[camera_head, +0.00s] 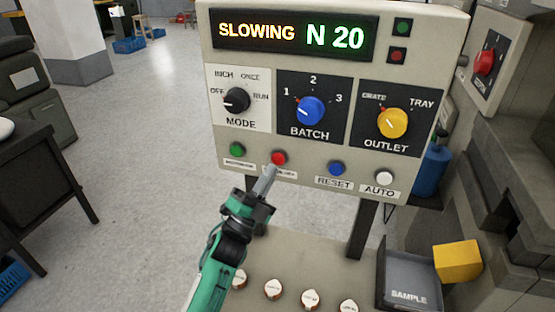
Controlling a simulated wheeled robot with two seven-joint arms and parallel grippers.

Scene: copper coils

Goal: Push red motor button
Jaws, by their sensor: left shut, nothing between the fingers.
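The red motor button (278,158) sits in the lower row of the beige control panel (310,180), right of a green button (237,149). The label under it is partly covered by my gripper. My left gripper (271,170) is shut and empty, pointing up at the panel with its tips just below the red button. I cannot tell whether the tips touch it. The display (293,36) reads "SLOWING N 20". My right gripper is not in view.
A blue RESET button (337,168) and a white AUTO button (384,177) are right of the red one. MODE (237,100), BATCH (312,110) and OUTLET (393,123) knobs sit above. A SAMPLE tray (408,297) and yellow block (458,261) are at lower right.

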